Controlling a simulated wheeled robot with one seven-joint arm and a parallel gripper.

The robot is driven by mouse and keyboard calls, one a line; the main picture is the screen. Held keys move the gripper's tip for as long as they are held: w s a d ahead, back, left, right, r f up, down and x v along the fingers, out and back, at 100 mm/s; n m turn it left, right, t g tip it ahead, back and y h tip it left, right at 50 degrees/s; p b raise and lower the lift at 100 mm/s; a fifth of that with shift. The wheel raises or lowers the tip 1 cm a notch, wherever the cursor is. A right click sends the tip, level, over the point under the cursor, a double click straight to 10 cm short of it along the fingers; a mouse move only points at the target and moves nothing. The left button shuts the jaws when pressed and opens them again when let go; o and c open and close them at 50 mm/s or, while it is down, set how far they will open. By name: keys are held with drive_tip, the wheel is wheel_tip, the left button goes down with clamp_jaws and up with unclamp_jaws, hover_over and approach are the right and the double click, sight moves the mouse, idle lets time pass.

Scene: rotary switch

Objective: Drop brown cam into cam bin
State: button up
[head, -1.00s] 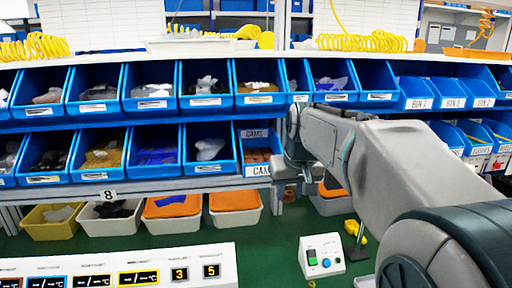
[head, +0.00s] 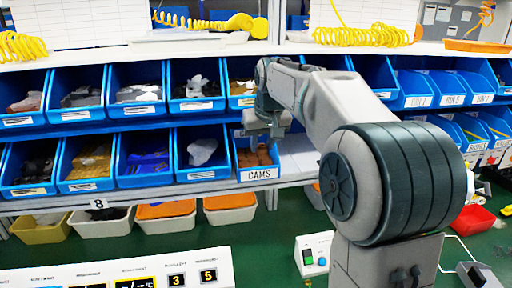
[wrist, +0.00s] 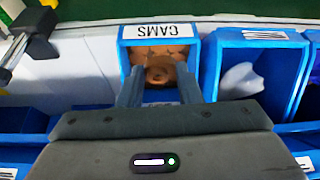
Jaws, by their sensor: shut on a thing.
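The cam bin is a blue bin labelled CAMS (head: 258,174) in the lower shelf row, with brown cams inside. In the wrist view the cam bin (wrist: 125,33) shows upside down at the top centre. My gripper (head: 264,140) is above this bin in the head view, pointing down. In the wrist view my gripper (wrist: 160,82) is shut on the brown cam (wrist: 160,70), a rounded brown piece between the fingertips. The held cam appears over the bin's opening; its exact height above the contents cannot be told. In the head view the held cam cannot be made out clearly.
A neighbouring blue bin with a white bag (head: 202,152) stands left of the cam bin. The upper row of blue bins (head: 137,92) is close behind my gripper. Bare white shelf (head: 298,158) lies right of the cam bin.

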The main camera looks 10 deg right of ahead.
drive_tip(key=p, duration=0.2)
hover_over(255, 165)
drive_tip(key=s, duration=0.3)
drive_tip(key=shift+s+r, duration=0.1)
wheel_tip(255, 165, down, 2)
drive_tip(key=shift+d+f, duration=0.1)
drive_tip(key=shift+f, duration=0.1)
wheel_tip(255, 165, down, 4)
drive_tip(key=shift+r+p, duration=0.2)
drive_tip(key=shift+p, duration=0.6)
drive_tip(key=shift+p+x, duration=0.4)
drive_tip(key=shift+x, duration=0.35)
drive_tip(key=shift+r, duration=0.1)
drive_tip(key=shift+f+b, duration=0.6)
drive_tip(key=shift+f, duration=0.05)
